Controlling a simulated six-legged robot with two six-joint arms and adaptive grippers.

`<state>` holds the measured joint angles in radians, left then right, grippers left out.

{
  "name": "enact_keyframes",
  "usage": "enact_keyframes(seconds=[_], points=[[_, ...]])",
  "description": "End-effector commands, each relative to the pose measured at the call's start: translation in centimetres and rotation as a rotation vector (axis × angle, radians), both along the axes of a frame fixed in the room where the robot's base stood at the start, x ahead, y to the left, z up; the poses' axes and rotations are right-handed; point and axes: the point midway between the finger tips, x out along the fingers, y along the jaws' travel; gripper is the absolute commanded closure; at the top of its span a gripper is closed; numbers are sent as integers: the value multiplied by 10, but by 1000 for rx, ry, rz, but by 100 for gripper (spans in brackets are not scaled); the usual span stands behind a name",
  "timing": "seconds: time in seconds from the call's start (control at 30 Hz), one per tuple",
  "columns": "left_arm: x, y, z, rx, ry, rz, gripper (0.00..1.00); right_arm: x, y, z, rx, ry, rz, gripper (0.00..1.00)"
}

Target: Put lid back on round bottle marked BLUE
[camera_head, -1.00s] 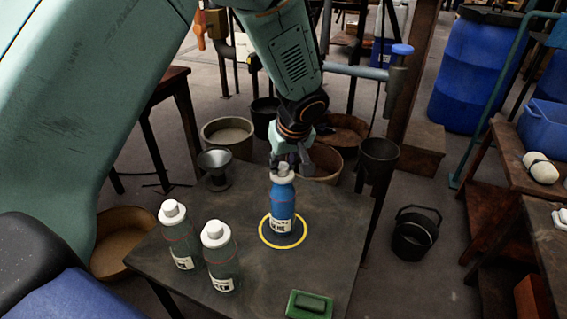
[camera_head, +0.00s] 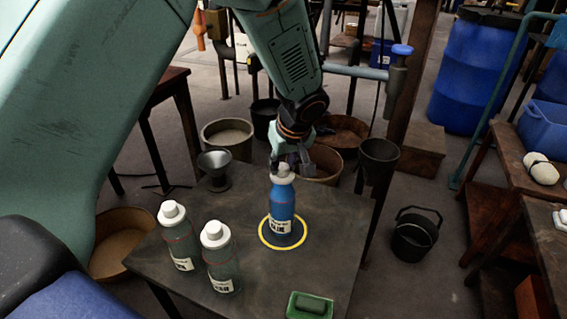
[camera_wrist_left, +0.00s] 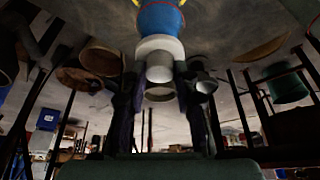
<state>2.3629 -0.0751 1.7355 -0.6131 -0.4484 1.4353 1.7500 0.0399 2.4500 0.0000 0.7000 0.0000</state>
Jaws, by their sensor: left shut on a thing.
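The blue round bottle (camera_head: 282,206) stands upright inside a yellow ring on the dark table. Its label is too small to read. A white lid (camera_head: 283,172) sits at the top of its neck. My left gripper (camera_head: 291,163) is above the bottle and shut on the lid. In the left wrist view the lid (camera_wrist_left: 159,66) is between the two fingers of the gripper (camera_wrist_left: 160,88), against the white shoulder of the blue bottle (camera_wrist_left: 160,20). I cannot tell whether the lid is fully seated. My right gripper is not in view.
Two greenish bottles with white lids (camera_head: 180,238) (camera_head: 219,258) stand at the table's front left. A metal funnel (camera_head: 214,165) is at the back left corner. The table (camera_head: 335,215) is bare right of the ring.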

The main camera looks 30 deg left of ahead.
Motion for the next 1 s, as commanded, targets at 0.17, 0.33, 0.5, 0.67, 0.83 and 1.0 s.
enact_keyframes(seconds=[0.17,0.33,0.5,0.67,0.83,1.0], points=[[0,0,0,0,0,0,87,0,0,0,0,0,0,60],[0,0,-2,0,0,0,87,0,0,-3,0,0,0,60],[0,0,-3,0,0,0,87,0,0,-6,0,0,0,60],[0,0,-3,0,0,0,87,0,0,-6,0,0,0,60],[0,0,-3,0,0,0,87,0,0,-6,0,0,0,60],[0,0,-3,0,0,0,87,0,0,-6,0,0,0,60]])
